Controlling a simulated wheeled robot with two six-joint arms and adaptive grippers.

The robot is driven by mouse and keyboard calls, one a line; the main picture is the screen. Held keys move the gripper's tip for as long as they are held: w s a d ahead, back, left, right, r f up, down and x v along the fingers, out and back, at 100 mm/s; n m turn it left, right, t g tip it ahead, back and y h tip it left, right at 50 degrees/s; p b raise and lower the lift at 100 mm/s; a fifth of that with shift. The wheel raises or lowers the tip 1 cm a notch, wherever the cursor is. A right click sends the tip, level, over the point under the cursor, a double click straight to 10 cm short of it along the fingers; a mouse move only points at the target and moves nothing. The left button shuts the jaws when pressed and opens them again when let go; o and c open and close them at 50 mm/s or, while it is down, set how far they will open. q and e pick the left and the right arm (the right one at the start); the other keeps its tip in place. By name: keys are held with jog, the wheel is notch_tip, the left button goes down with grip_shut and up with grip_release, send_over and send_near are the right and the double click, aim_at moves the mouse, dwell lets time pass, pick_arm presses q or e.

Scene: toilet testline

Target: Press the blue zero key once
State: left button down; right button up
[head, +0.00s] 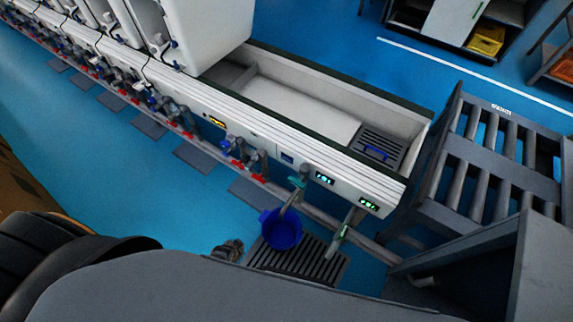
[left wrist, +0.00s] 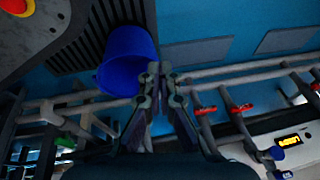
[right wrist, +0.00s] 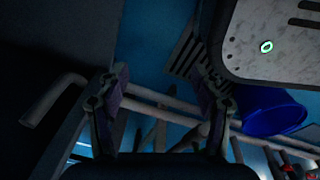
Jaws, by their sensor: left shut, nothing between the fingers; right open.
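The long white panel (head: 290,150) of the test line runs diagonally through the head view. A small dark gripper part shows low in the head view, well short of the panel. My right gripper (right wrist: 163,85) is open and empty, with pipes beyond its fingers. No blue key is recognisable in either wrist view.
A blue bucket (head: 281,232) hangs below the panel over a dark floor grate (head: 318,264). Pipes with red and blue valves line the panel's lower front. A yellow-lit display (head: 217,121) is farther left. A grey slatted rack (head: 490,165) stands at the right.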

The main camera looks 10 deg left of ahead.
aim_at(287, 159)
pick_arm(q)
jog(key=w+d+r+m+t+b, duration=0.1)
jog(key=w+d+m+t+b, duration=0.2)
jog(key=w, duration=0.6)
jog(key=w+d+r+m+t+b, duration=0.1)
jog(key=w+m+b, duration=0.3)
jog(key=w, duration=0.5)
jog(key=w+d+r+m+t+h+b, duration=0.1)
jog(key=w+r+m+t+b, duration=0.2)
jog(key=w+r+b, duration=0.2)
jog(key=w+r, duration=0.3)
jog(key=w, duration=0.1)
jog(key=shift+d+m, duration=0.3)
pick_arm(e)
jog(key=w+f, duration=0.7)
jog(key=w, duration=0.2)
jog(key=shift+a, duration=0.45)
pick_arm(q)
jog(key=shift+w+b, duration=0.15)
jog(key=shift+b, duration=0.15)
